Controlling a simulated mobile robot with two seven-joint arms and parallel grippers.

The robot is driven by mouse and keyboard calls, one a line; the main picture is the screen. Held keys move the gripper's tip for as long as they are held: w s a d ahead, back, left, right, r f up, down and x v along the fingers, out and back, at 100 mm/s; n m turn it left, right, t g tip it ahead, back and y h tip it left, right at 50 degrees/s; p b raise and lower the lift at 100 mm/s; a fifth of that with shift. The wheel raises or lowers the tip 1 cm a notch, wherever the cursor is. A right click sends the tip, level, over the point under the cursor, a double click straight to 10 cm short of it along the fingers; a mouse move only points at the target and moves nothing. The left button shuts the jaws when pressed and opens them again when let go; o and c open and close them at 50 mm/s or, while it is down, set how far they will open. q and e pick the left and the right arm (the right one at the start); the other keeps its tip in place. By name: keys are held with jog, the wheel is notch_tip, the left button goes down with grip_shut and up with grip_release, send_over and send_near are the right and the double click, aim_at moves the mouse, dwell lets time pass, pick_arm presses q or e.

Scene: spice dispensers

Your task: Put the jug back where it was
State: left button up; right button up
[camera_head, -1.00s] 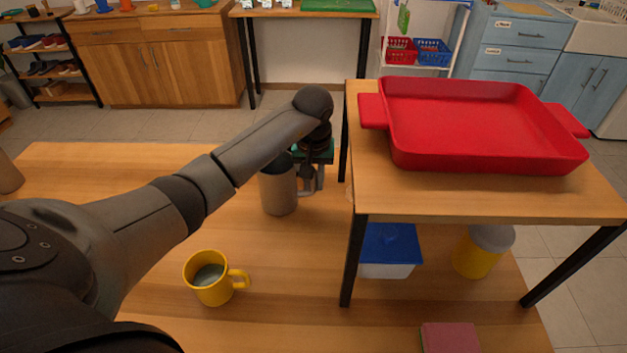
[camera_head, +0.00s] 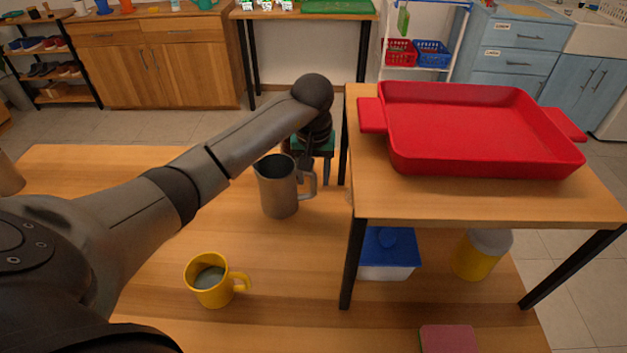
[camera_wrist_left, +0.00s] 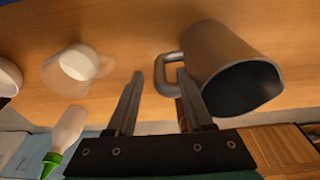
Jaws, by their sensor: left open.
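The grey jug (camera_head: 277,190) stands upright on the wooden table, left of the small raised shelf. Its handle points right. My left gripper (camera_head: 322,176) is at the handle side of the jug, partly hidden by the wrist. In the left wrist view the gripper (camera_wrist_left: 160,75) is open, with the jug (camera_wrist_left: 225,62) to the right and its dark mouth facing the camera. The handle reaches in near the right fingertip; I cannot tell whether they touch. My right gripper is not in view.
A yellow mug (camera_head: 211,282) stands in front on the table. The raised shelf (camera_head: 450,208) carries a red tray (camera_head: 470,130). Under it are a blue-lidded box (camera_head: 388,255) and a yellow jar (camera_head: 482,255). The table left of the jug is clear.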

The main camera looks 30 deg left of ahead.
pick_arm(q)
notch_tip(320, 180, up, 9)
jog(key=s+p, duration=0.1)
jog(key=shift+d, duration=0.35)
jog(key=shift+s, duration=0.1)
